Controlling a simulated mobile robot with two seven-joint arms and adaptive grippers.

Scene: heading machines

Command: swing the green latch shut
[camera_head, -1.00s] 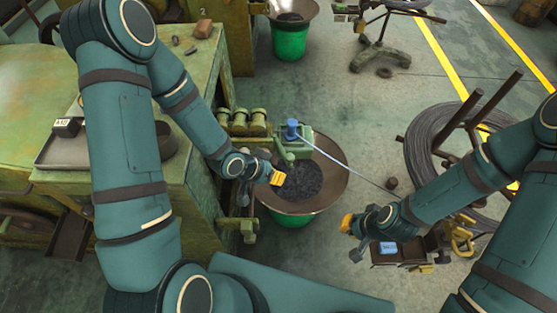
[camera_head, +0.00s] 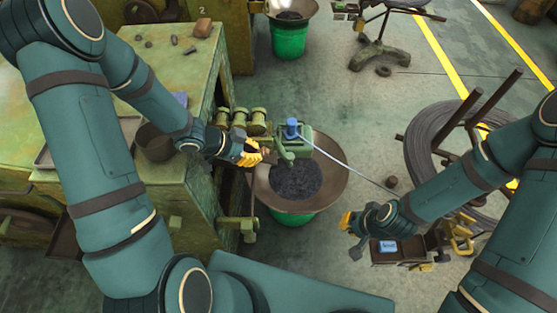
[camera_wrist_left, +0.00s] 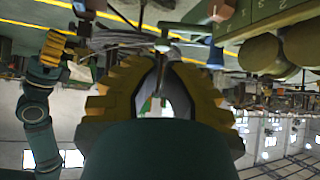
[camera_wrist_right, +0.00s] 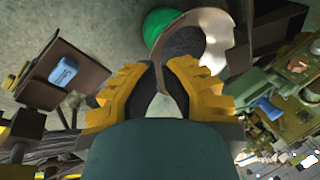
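The green latch (camera_head: 286,158) is a short green arm on the green box (camera_head: 287,139) with the blue knob (camera_head: 292,126), at the machine's right side. Its exact angle is hard to tell. My left gripper (camera_head: 262,152) is just left of the latch, beside the rollers, with no clear contact visible. Its yellow fingers also show in the left wrist view (camera_wrist_left: 162,62), tips together and nothing seen between them. My right gripper (camera_head: 346,222) hangs apart at the right; in the right wrist view (camera_wrist_right: 160,68) its fingertips are together and empty.
A metal bowl (camera_head: 335,180) of dark pieces sits on a green bin under the latch. A brown pot (camera_head: 155,144) stands on the machine's left ledge.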

